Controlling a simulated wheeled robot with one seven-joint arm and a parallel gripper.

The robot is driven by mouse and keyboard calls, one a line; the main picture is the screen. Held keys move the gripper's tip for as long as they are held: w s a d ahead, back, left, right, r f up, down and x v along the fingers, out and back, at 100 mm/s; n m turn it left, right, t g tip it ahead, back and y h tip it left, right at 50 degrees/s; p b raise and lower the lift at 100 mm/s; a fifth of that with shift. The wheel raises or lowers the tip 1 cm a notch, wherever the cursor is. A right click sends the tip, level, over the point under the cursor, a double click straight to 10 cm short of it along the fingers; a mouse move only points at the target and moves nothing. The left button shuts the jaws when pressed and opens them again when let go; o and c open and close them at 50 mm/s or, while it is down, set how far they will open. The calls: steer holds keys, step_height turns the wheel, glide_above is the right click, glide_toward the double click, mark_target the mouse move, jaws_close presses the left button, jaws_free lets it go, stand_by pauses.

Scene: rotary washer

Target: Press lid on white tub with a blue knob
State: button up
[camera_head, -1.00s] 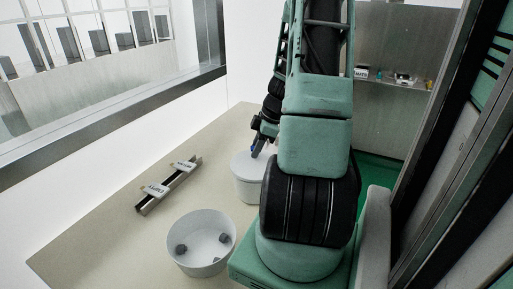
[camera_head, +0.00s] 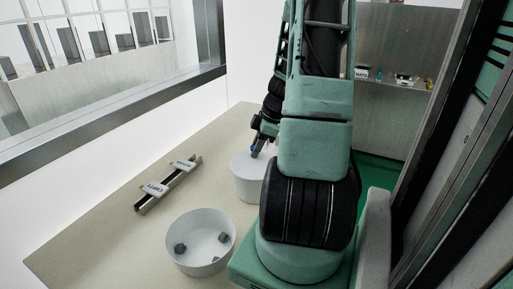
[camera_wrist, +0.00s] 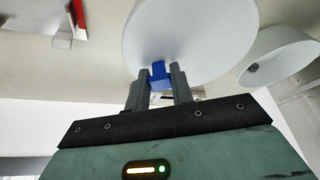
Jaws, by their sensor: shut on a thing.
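A white tub (camera_head: 246,186) stands on the bench, partly hidden behind my arm. A round white lid (camera_wrist: 200,25) with a blue knob (camera_wrist: 158,74) fills the upper middle of the wrist view. My gripper (camera_wrist: 158,82) is shut on the blue knob, with one finger on each side. I cannot tell whether the lid is fully seated on the rim.
A metal rail (camera_head: 168,184) with two white labels lies to the left. Bare bench (camera_head: 110,235) surrounds them. A dark-framed window borders the left, and a grey shelf (camera_head: 400,83) is behind at right.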

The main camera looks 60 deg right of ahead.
steer(key=o, duration=1)
steer(key=shift+o, duration=0.2)
steer(key=b+v, duration=0.3)
steer(key=v, duration=1.4)
steer(key=shift+r, duration=0.15)
steer(key=shift+s, duration=0.1)
